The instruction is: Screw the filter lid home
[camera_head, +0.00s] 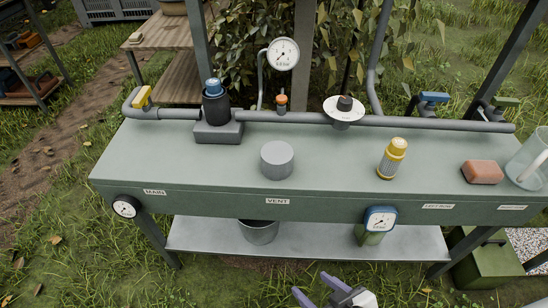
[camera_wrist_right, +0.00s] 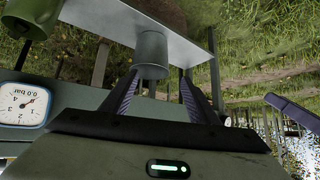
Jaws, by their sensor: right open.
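A black filter housing (camera_head: 215,108) with a blue top (camera_head: 214,86) stands upright on a grey block at the bench's back left. I cannot tell from here how tightly its parts sit. A plain grey round cup-like piece (camera_head: 277,160) rests on the bench middle. A ribbed cylinder with a yellow top (camera_head: 392,158) stands to its right. My right gripper (camera_head: 315,286) is open and empty, low in front of the bench. Its spread fingers show in the right wrist view (camera_wrist_right: 157,88), with nothing between them. My left gripper is not in the head view.
A grey pipe (camera_head: 300,118) runs along the bench's back, with a round gauge (camera_head: 283,54) above. A brick-red block (camera_head: 482,172) and clear jug (camera_head: 528,160) stand right. A bucket (camera_head: 259,232) and blue-rimmed gauge (camera_head: 380,220) are below. The front-left bench top is clear.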

